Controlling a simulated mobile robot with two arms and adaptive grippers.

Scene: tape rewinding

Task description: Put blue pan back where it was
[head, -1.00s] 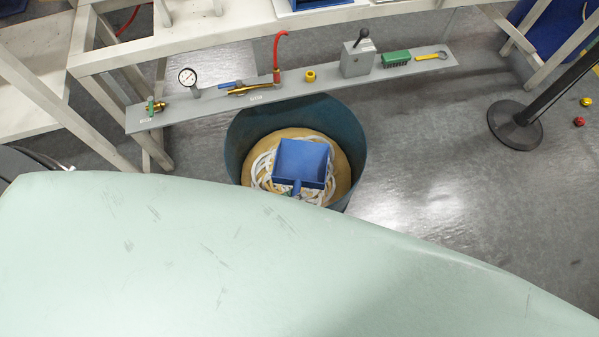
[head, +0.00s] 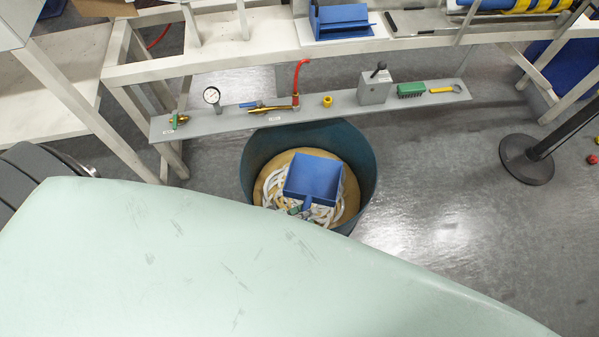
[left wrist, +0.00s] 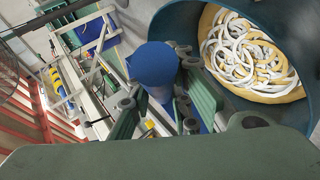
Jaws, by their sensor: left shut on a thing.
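The blue pan (head: 313,178) is a square, open scoop. In the head view it appears over the drum (head: 367,172), with its handle toward me. In the left wrist view a blue rounded part of the pan (left wrist: 152,63) sits between the fingers of my left gripper (left wrist: 158,88), which is shut on it. The drum also shows in that view (left wrist: 205,15), to the right of the gripper. In the head view only a small bit of the left gripper (head: 294,208) shows at the handle. My right gripper is out of view.
White rope lies coiled in the drum. A grey shelf (head: 230,121) behind it holds a gauge, valves, a green brush and a yellow wrench. A white workbench above carries another blue item (head: 340,20). A black post base (head: 527,160) stands right on open floor.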

